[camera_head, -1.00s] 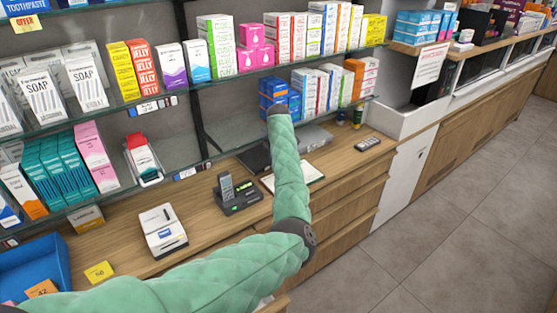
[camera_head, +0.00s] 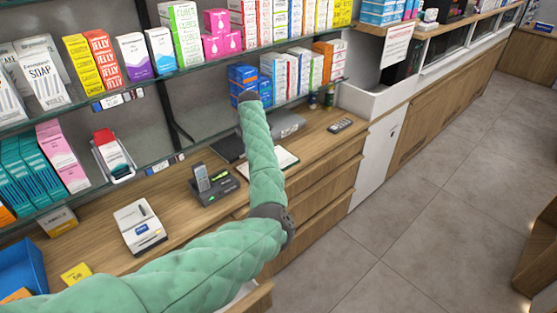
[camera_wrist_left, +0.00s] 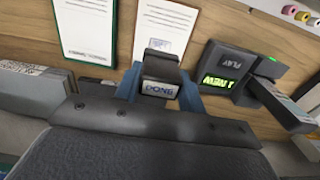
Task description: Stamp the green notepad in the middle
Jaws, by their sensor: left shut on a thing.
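My left gripper (camera_wrist_left: 160,88) is shut on a dark stamp (camera_wrist_left: 160,68) with a DONE label. In the wrist view the stamp is in front of the lower end of a white-paper notepad (camera_wrist_left: 168,20), which has a faint mark near its lower edge. I cannot tell whether stamp and paper touch. A second notepad with a green border (camera_wrist_left: 111,50) lies to its left. In the head view a notepad (camera_head: 286,158) shows partly behind my left arm, and the left gripper itself is hidden there. My right gripper is in neither view.
A card terminal with a phone-like handset (camera_head: 212,184) stands left of the arm; its green display (camera_wrist_left: 222,86) shows in the wrist view. A white printer (camera_head: 139,227) is further left. A remote (camera_head: 340,125) lies right. Stocked glass shelves (camera_head: 130,90) overhang the counter.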

